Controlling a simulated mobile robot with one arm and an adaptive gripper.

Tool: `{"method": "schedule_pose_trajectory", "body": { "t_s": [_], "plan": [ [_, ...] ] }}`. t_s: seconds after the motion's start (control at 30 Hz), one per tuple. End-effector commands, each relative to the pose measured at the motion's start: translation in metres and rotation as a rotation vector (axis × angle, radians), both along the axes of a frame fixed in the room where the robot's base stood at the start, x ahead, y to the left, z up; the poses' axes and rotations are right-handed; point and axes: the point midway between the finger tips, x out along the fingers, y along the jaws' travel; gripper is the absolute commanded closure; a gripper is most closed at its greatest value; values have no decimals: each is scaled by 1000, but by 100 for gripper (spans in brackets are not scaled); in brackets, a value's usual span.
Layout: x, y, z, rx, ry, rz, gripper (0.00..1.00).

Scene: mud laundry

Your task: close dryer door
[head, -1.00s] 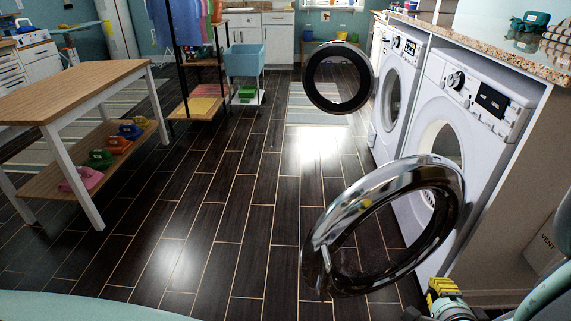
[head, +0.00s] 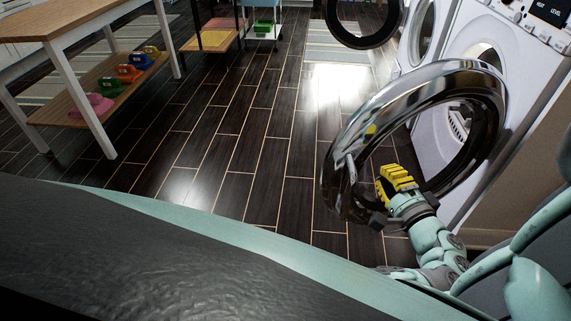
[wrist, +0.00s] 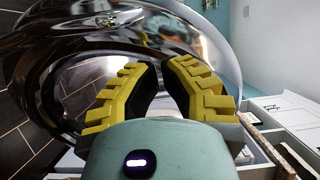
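A round chrome-rimmed door (head: 463,80) with dark glass stands wide open on the near white front-loading machine (head: 517,58). I cannot tell from the pictures which machine is the dryer. My gripper (head: 393,182) is at the lower part of this door, near its free edge and on the side facing me. In the wrist view my gripper (wrist: 161,66) shows two yellow ridged fingers with a narrow gap between them and nothing visibly held. The chrome door rim (wrist: 40,70) fills the view just beyond the fingertips. I cannot tell whether they touch it.
A second machine (head: 424,35) farther back also has its round door (head: 361,22) open. A wooden table (head: 58,15) with coloured shoes on its lower shelf (head: 95,92) stands left. Dark floor (head: 235,135) between table and machines is clear.

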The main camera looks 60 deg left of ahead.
Motion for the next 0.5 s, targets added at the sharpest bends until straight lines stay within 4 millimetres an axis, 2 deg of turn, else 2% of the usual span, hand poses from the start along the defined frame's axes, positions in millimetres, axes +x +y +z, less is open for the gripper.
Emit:
{"method": "schedule_pose_trajectory", "body": {
  "t_s": [0.03, 0.23, 0.5],
  "plan": [
    [1, 12, 1, 1, -4, 13, 100],
    [12, 47, 0, -2, -4, 12, 100],
    [23, 73, -1, -2, -2, 7, 100]
  ]
}}
